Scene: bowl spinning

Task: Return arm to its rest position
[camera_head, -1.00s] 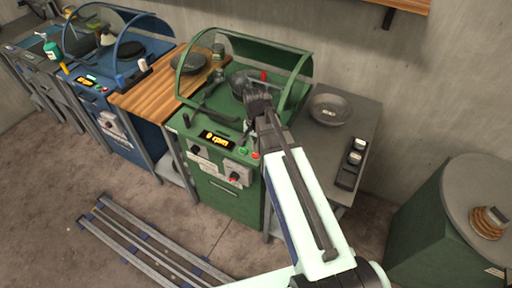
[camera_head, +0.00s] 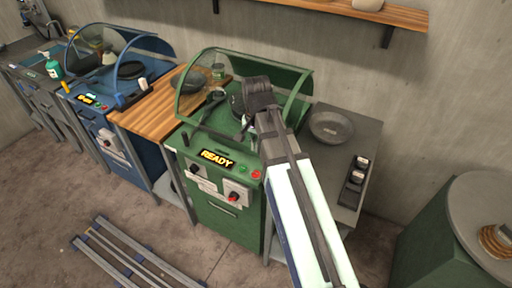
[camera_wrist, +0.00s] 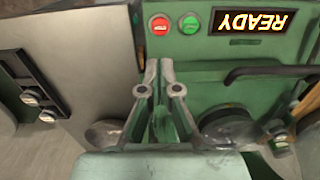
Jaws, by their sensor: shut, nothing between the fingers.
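My arm reaches up over the green spinning machine (camera_head: 225,205) in the head view. My gripper (camera_wrist: 160,65) shows in the wrist view, with its two fingers together and nothing between them. It is above the machine, and the fingertips point toward its front panel. The machine's display (camera_head: 216,158) reads READY; it appears upside down in the wrist view (camera_wrist: 250,21). The red button (camera_wrist: 160,25) and green button (camera_wrist: 189,25) lie beyond the fingertips in the wrist view. In the head view, my wrist hides part of the machine's top.
A grey bowl (camera_head: 331,127) sits on the grey side table (camera_head: 368,133), right of the machine. Small dark-based pieces (camera_head: 355,180) stand near that table's edge. A clear green-framed hood (camera_head: 285,72) arches close to my wrist. A wooden counter (camera_head: 150,118) and blue machine (camera_head: 125,150) stand left.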

